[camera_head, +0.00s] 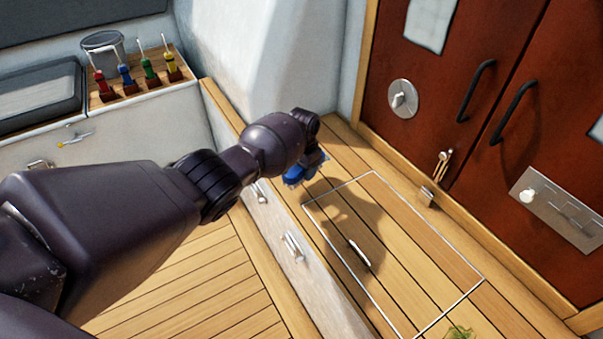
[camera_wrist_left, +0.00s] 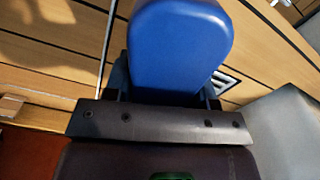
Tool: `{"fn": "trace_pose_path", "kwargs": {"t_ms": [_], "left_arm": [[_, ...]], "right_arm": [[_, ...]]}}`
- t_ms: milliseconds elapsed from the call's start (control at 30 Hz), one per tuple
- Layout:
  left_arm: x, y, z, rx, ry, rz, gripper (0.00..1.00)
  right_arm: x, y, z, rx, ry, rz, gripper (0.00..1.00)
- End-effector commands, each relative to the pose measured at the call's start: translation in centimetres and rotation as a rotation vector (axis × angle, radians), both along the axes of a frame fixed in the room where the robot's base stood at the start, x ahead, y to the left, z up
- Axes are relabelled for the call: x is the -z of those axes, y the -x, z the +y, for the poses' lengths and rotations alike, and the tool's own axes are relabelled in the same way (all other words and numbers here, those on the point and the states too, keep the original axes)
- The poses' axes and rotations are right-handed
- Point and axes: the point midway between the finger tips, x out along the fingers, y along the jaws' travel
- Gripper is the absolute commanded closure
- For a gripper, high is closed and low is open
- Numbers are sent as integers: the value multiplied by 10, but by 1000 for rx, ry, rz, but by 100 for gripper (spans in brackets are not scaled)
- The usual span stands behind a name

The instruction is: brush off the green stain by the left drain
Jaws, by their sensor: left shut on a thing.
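My left gripper (camera_head: 311,164) is shut on a blue brush (camera_head: 293,178), held above the wooden bench near the left end of the white-outlined hatch. In the left wrist view the brush (camera_wrist_left: 180,45) shows as a rounded blue block between the fingers. Its bristles are barely visible in the head view. A green stain (camera_head: 461,334) lies on the planks at the bottom edge of the head view, beyond the hatch's near right corner, well apart from the brush. My right gripper is not in view.
The white-outlined hatch (camera_head: 415,235) has a metal pull. Red-brown doors (camera_head: 460,85) with black handles stand behind the bench, with a latch (camera_head: 427,196) at their foot.

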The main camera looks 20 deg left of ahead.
Motion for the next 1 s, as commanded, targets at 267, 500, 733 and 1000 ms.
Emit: {"fn": "trace_pose_path", "kwargs": {"t_ms": [267, 500, 733, 1000], "left_arm": [[-9, 0, 0, 0, 0, -1, 85], [-13, 0, 0, 0, 1, -2, 85], [-32, -2, 0, 0, 0, -6, 85], [-41, 0, 0, 0, 1, -2, 85]], "right_arm": [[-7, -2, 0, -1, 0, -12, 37], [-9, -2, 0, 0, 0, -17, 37], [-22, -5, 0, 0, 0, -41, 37], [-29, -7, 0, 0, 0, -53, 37]]}}
